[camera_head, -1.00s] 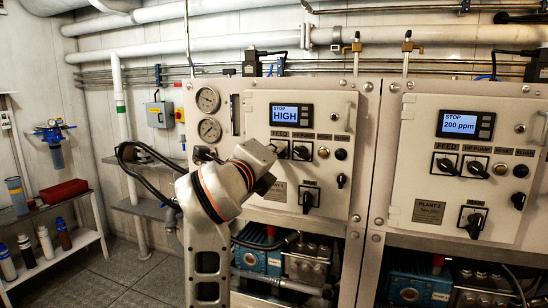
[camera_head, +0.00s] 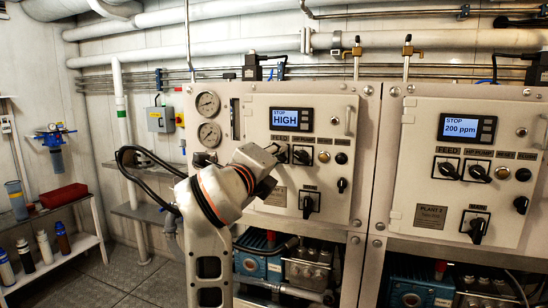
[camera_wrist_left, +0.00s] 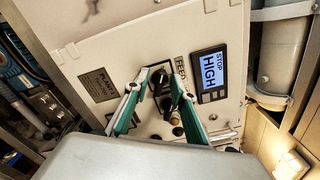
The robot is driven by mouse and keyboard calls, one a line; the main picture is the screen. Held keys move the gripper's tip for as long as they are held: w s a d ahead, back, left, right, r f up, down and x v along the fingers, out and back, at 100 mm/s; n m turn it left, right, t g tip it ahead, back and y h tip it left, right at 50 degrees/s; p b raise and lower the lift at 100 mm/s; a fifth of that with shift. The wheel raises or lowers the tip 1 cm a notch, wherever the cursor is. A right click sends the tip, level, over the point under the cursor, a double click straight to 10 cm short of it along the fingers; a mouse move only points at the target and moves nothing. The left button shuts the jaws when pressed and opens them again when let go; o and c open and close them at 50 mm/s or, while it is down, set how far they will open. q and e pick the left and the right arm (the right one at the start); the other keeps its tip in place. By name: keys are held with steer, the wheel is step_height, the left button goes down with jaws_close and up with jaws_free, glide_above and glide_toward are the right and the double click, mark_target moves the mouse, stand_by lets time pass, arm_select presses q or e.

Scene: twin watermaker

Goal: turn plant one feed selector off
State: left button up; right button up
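The plant one panel (camera_head: 260,108) stands left of the plant two panel, and its display (camera_head: 284,118) reads STOP HIGH. My left arm's wrist covers its feed selector in the head view. In the left wrist view, the black feed selector (camera_wrist_left: 161,82) sits beside the FEED label (camera_wrist_left: 180,66). My left gripper (camera_wrist_left: 160,79) has its two green fingers spread, one on each side of the selector. I cannot tell whether they touch it, and the selector's exact angle is unclear. My right gripper is not in view.
The HP pump knob (camera_head: 302,157) is just right of my left wrist, with the main switch (camera_head: 309,204) below. The plant two panel (camera_head: 427,150) is further right. A shelf with bottles (camera_head: 43,246) and a red box (camera_head: 63,195) stands at far left.

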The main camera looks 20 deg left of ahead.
arm_select(q)
steer(key=s, duration=0.7)
steer(key=shift+s+d, duration=0.25)
stand_by(0.3)
